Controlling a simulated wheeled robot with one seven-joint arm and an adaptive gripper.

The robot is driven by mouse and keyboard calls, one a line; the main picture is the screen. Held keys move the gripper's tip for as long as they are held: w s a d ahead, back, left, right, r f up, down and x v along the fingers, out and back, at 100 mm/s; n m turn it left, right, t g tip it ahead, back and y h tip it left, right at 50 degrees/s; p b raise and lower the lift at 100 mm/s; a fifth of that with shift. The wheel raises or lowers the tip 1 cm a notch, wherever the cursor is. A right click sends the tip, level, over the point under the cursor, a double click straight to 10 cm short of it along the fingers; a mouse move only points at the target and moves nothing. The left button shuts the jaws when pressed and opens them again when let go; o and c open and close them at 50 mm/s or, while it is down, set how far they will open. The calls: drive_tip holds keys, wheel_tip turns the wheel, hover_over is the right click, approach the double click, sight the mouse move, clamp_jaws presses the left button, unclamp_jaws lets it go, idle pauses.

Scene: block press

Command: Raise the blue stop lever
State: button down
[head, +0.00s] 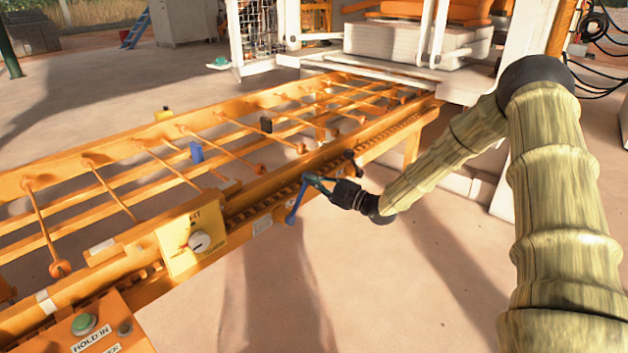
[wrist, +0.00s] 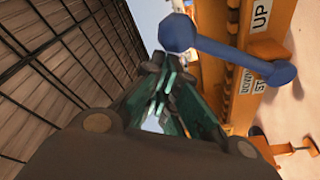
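The blue stop lever (head: 296,203) hangs down and slightly left from the near side of the orange conveyor frame, its knob lowest. In the wrist view the lever (wrist: 232,55) is a blue bar with a rounded knob at each end, beside an orange plate with white labels reading UP (wrist: 262,14) and DOWN (wrist: 250,82). My gripper (head: 309,178) is beside the lever's upper part in the head view. In the wrist view its teal-padded fingertips (wrist: 165,72) lie close together, below and left of the nearer knob. Nothing shows between them, and they look apart from the lever.
The orange roller conveyor (head: 60,292) runs from front left to the white press (head: 400,45) at the back. A yellow panel with a white dial (head: 199,242) and a HOLD IN box with a green button (head: 84,324) sit on its near rail. The floor in front is clear.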

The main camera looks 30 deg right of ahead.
drive_tip(key=s+d+p, duration=0.2)
drive_tip(key=s+d, duration=0.1)
drive_tip(key=s, duration=0.8)
drive_tip(key=shift+d+r, duration=0.2)
drive_tip(key=shift+r, duration=0.15)
